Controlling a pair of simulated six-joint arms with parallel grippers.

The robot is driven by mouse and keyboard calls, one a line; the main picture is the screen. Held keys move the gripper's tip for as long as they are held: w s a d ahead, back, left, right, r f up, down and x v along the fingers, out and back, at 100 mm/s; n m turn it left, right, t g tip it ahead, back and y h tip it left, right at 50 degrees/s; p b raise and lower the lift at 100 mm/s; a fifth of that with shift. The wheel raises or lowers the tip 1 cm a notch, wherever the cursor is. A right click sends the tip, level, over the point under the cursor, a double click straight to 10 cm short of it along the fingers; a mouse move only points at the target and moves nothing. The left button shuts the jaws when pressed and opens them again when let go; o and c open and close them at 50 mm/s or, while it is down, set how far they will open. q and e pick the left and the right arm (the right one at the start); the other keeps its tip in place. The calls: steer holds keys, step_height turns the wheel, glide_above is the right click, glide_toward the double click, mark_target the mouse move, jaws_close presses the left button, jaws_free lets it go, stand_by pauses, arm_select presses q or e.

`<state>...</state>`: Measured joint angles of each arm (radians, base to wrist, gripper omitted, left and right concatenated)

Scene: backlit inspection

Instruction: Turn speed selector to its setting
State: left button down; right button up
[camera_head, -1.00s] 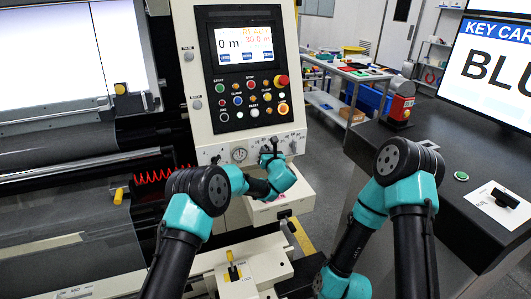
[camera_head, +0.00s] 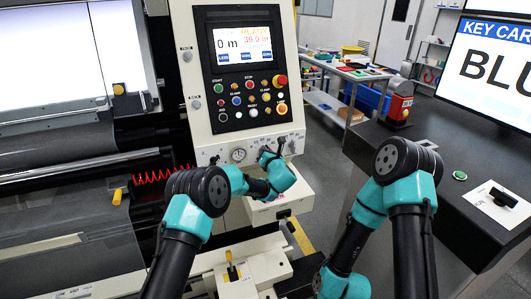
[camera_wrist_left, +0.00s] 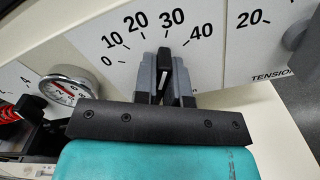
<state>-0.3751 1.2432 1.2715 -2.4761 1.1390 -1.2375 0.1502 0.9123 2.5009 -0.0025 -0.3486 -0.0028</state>
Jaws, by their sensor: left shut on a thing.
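The speed selector (camera_wrist_left: 164,62) is a black knob with a white pointer line, on a white panel with a scale from 0 to 40. In the left wrist view its upper end points up close to the 30 mark. My left gripper (camera_wrist_left: 165,82) is shut on it, with one grey finger on each side. The dark gripper body hides what lies below the knob. In the head view my left gripper (camera_head: 271,153) is at the panel's lower edge, and the knob is too small to read there. My right arm shows at the right, but its gripper is out of view.
A round gauge (camera_wrist_left: 66,90) is left of the knob, and a tension dial (camera_wrist_left: 294,36) is to its right. Above is a button panel (camera_head: 248,98) with a lit display (camera_head: 243,45). A monitor (camera_head: 497,68) reading KEY CAR and BLU stands over a dark counter at right.

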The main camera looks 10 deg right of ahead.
arm_select(q)
steer(key=c, duration=1.2)
jaws_free()
steer(key=shift+s, duration=0.1)
steer(key=v, duration=1.7)
steer(key=shift+s, duration=0.15)
